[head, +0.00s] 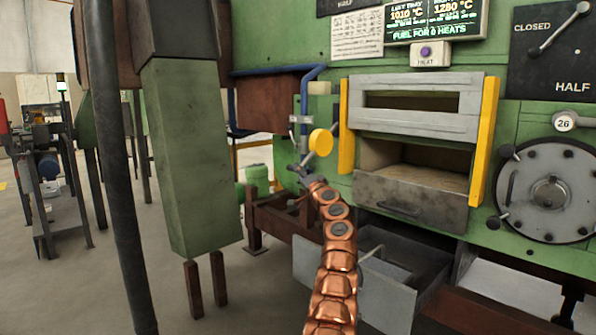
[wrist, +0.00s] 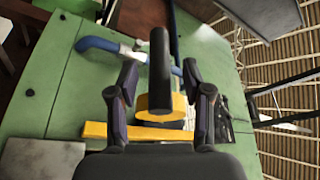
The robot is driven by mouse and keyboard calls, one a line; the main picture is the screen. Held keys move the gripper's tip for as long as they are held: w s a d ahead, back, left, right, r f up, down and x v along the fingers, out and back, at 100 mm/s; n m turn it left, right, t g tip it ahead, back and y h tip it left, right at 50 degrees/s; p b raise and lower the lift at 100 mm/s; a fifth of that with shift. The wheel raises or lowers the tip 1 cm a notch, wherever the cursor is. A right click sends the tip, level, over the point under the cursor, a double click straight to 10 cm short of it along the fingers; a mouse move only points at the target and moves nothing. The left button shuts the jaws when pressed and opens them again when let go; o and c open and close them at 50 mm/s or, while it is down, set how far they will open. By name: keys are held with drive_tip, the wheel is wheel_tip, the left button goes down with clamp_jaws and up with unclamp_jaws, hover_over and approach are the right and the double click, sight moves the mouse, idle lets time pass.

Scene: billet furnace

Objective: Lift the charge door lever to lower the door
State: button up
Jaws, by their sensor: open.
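The charge door lever shows in the wrist view as a dark round bar (wrist: 160,48) with a yellow disc (wrist: 155,104) at its lower end. In the head view the yellow disc (head: 321,142) is left of the furnace mouth. My gripper (wrist: 160,75) is open, with one finger on each side of the bar and visible gaps between. In the head view my gripper (head: 303,170) is small and partly hidden at the end of my copper arm, just below the disc. The pale charge door (head: 415,123) sits above an open dark mouth (head: 415,160).
Yellow upright guides (head: 484,140) flank the door. A blue pipe (head: 304,95) runs close above the lever, also seen in the wrist view (wrist: 97,43). An open grey drawer (head: 405,262) stands below the mouth. A green column (head: 185,160) stands at left.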

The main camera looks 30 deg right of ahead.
drive_tip(key=shift+p+x, duration=0.9)
drive_tip(key=shift+x, duration=0.3)
drive_tip(key=shift+w+a, duration=0.1)
drive_tip(key=shift+c, duration=0.4)
clamp_jaws()
